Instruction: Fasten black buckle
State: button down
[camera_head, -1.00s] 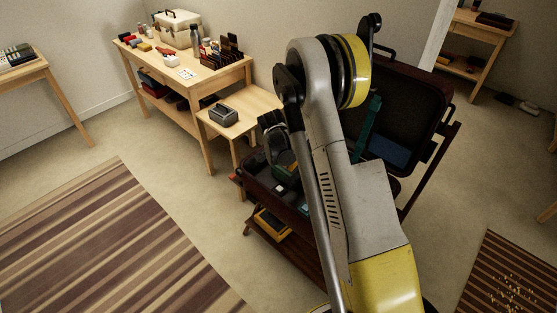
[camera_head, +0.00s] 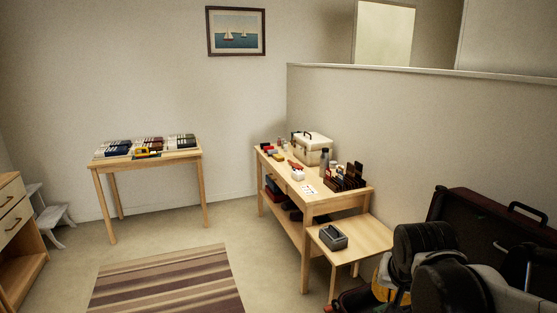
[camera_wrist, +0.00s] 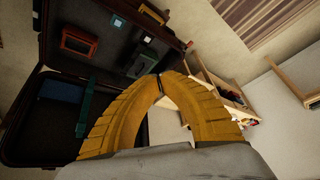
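The open dark suitcase (camera_head: 462,207) is at the right edge of the head view, mostly hidden behind my arm. In the wrist view the suitcase (camera_wrist: 110,22) fills the upper left, turned on its side. A teal strap (camera_wrist: 88,108) lies in one half, beside a blue patch (camera_wrist: 62,91). I cannot make out the black buckle in either view. My gripper (camera_wrist: 160,77) has yellow curved fingers whose tips meet, with nothing seen between them. It appears in front of the suitcase, and I see no contact.
A small wooden table with a grey box (camera_head: 333,237) stands left of the suitcase. Behind it is a workbench with a cream case (camera_head: 313,150). Another table (camera_head: 150,160) holds several flat items. A striped rug (camera_head: 165,284) lies on open floor.

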jog(key=s+a+r+n+t+y, duration=0.1)
jog(key=s+a+n, duration=0.3)
jog(key=s, duration=0.8)
jog(key=shift+a+n+t, duration=0.4)
jog(key=shift+a+t, duration=0.1)
jog(key=shift+a, duration=0.1)
jog(key=shift+w+r, duration=0.1)
